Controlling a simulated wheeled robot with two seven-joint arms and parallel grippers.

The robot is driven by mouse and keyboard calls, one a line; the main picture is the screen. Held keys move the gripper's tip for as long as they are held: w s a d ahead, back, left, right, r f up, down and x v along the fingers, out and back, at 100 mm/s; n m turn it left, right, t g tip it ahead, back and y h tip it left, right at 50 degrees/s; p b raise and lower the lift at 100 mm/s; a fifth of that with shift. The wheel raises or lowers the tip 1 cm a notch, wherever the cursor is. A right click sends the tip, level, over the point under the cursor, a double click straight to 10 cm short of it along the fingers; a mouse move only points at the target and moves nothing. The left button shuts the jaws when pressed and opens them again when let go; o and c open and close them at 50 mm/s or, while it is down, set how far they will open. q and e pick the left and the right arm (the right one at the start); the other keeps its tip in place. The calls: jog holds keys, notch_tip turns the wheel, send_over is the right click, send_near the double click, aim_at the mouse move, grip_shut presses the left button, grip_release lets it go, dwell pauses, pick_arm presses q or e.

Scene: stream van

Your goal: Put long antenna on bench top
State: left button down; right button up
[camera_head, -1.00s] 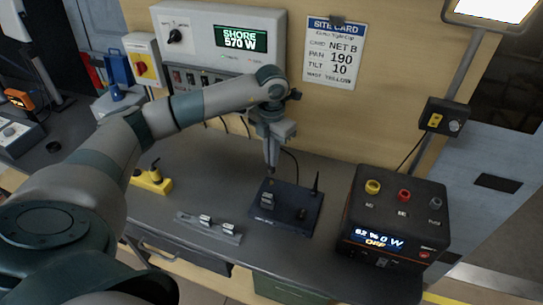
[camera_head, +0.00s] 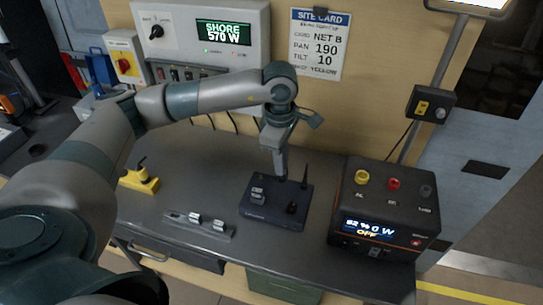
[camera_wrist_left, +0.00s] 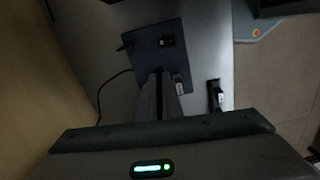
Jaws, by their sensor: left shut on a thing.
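My left gripper (camera_head: 281,176) points down over the rear part of a dark blue box (camera_head: 270,217) on the bench top (camera_head: 180,192). It is shut on a thin dark thing, mostly hidden by the fingers; I cannot tell for certain that it is the long antenna. In the left wrist view the fingers (camera_wrist_left: 158,74) reach over the box (camera_wrist_left: 146,59). A thin black antenna (camera_head: 305,172) stands upright on the box's rear right, just right of the gripper. A silver fitting (camera_head: 258,193) and a black knob (camera_head: 291,208) sit on the box. My right gripper is not in view.
A power unit (camera_head: 388,203) stands to the right of the box. A rail with silver clips (camera_head: 198,225) lies front left, and a yellow clamp-like thing (camera_head: 139,180) lies farther left. Bare bench top lies between them. A wall panel (camera_head: 200,55) rises behind.

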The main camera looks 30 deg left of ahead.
pick_arm(q)
jog(key=s+d+r+m, duration=0.1)
jog(key=s+d+m, duration=0.2)
jog(key=m, duration=0.6)
jog(key=s+d+r+m+b, duration=0.1)
jog(key=s+d+m, duration=0.2)
jog(key=s+m, duration=0.3)
jog(key=m, duration=0.4)
jog(key=shift+s+d, duration=0.2)
jog(key=shift+d, duration=0.15)
jog(key=shift+a, duration=0.1)
